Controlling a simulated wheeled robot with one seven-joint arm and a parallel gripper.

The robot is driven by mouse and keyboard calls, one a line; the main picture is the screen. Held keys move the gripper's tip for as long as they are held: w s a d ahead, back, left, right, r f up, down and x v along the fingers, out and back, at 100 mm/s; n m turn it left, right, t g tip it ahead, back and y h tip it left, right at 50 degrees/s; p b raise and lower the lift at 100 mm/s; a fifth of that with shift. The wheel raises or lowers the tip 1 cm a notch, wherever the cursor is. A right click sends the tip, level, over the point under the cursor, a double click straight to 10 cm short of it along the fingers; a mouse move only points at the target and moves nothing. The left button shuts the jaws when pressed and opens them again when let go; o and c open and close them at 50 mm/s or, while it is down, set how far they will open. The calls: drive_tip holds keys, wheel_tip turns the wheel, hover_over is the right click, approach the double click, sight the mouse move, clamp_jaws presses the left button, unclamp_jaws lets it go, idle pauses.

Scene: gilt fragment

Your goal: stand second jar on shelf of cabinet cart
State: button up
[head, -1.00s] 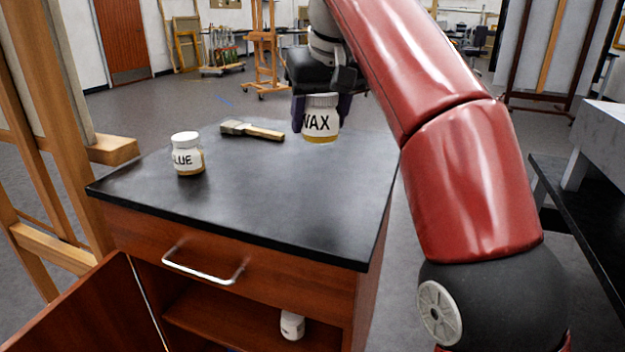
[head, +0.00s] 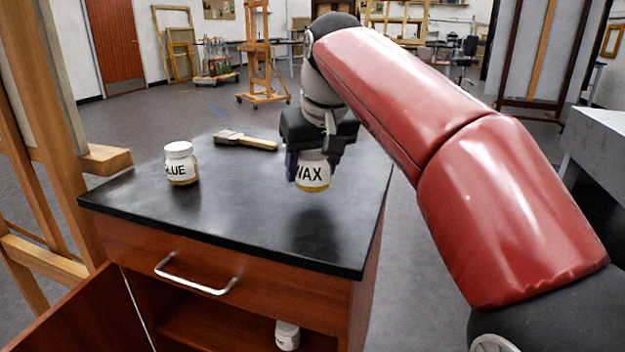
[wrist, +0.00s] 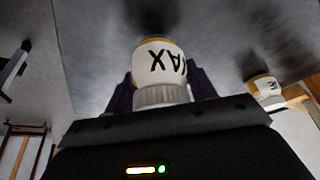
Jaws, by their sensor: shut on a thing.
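My gripper (head: 314,170) is shut on the WAX jar (head: 313,176), a white-labelled jar with an amber base, and holds it upright a little above the black top of the cabinet cart (head: 230,226). The wrist view also shows the WAX jar (wrist: 158,62) between the fingers. The GLUE jar (head: 181,163) stands at the left of the top. A white-capped jar (head: 287,335) stands on the shelf (head: 215,332) inside the cart, partly hidden; its label is not readable. The cabinet door (head: 85,318) is open to the left.
A brush (head: 245,140) lies at the back of the top. A drawer with a metal handle (head: 195,283) is shut above the shelf. A wooden easel (head: 60,150) stands close at the left, and a grey table (head: 600,150) at the right.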

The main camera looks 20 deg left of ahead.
sight(313, 181)
drive_tip(key=shift+f, duration=1.35)
drive_tip(key=shift+f, duration=0.15)
drive_tip(key=o, duration=1.1)
drive_tip(key=shift+f+b, duration=0.15)
drive_tip(key=shift+b, duration=0.25)
